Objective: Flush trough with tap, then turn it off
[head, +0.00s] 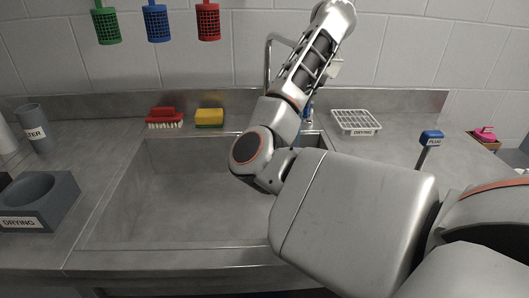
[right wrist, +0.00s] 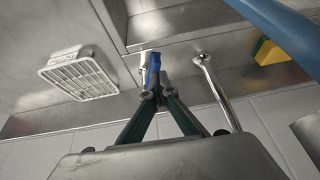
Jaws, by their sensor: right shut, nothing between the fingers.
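The grey metal trough (head: 165,190) is sunk in the counter; my right arm covers its right part, and I see no water stream in its visible part. The chrome tap (head: 268,62) stands behind it, partly hidden by my arm. In the right wrist view the tap's spout (right wrist: 215,88) and blue-marked handle (right wrist: 152,70) show. My right gripper (right wrist: 156,96) is shut and empty, its green-sided fingertips right at the handle; I cannot tell whether they touch it. My left gripper is not in view.
A white drying rack (head: 356,122) stands right of the tap; a red brush (head: 164,117) and a yellow-green sponge (head: 209,118) lie behind the trough. A blue-topped plug (head: 431,137) is at right. A grey drying holder (head: 40,202) stands at left.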

